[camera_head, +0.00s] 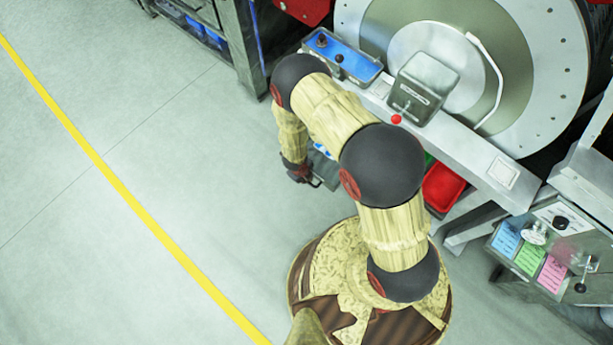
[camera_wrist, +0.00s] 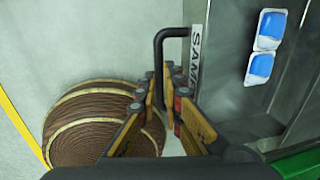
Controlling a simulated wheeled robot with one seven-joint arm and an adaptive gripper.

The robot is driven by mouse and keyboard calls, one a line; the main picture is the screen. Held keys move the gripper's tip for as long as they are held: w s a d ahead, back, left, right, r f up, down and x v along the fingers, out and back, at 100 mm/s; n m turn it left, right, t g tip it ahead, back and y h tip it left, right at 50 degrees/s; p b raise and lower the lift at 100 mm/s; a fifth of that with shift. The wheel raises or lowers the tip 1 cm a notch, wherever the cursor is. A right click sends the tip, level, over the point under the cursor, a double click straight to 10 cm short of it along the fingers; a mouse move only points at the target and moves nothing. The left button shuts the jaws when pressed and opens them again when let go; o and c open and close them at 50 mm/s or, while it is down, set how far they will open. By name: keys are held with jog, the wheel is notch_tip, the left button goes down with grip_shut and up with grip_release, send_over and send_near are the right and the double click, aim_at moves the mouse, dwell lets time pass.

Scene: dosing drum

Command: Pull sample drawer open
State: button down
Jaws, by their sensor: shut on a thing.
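The sample drawer (camera_wrist: 228,85) is a grey box at the right of the wrist view, its front label reading "SAM" where it shows. Its inside is visible, with two blue-and-white items (camera_wrist: 261,68) in it, so it stands at least partly out. The black bar handle (camera_wrist: 160,42) stands off its front. My gripper (camera_wrist: 167,75) is shut on the handle, with the fingers on either side of the bar. In the head view my gripper (camera_head: 300,174) is low beside the machine, and my arm hides much of the drawer (camera_head: 322,158).
A large round drum (camera_head: 545,60) stands behind a grey rail. A blue control tray (camera_head: 341,62), a grey box (camera_head: 425,85) and a red bin (camera_head: 442,187) are near it. A panel with coloured cards (camera_head: 530,258) is at right. The floor (camera_head: 90,230) at left is clear.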

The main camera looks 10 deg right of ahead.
jog(key=c, duration=2)
grip_release()
jog(key=shift+o, duration=0.4)
notch_tip(320, 180, up, 12)
jog(key=s+a, duration=0.1)
jog(key=shift+s+a, duration=0.15)
jog(key=shift+a, duration=0.2)
jog(key=shift+f, duration=0.15)
